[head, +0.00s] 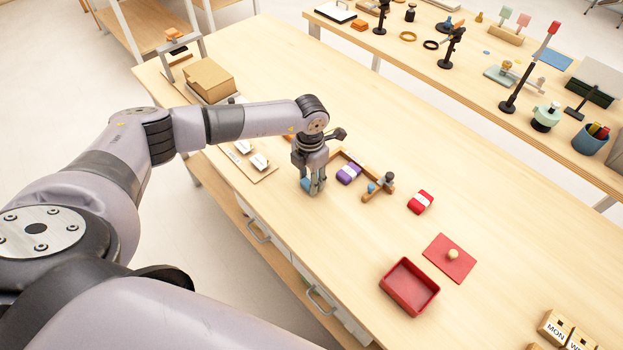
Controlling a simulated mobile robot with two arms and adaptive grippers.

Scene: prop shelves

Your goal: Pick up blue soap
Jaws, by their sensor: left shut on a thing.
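My left gripper (314,187) points down over the near part of the wooden table, left of a purple soap with a white band. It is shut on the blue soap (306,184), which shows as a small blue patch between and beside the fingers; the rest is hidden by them. I cannot tell whether the soap touches the table. My right gripper is not in view.
The purple soap (348,173) lies close to the right, by a wooden frame (379,190). A red soap (420,202), a red tray (409,287) and a red lid with a knob (449,259) lie further right. A cardboard box (209,79) stands at the back left.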

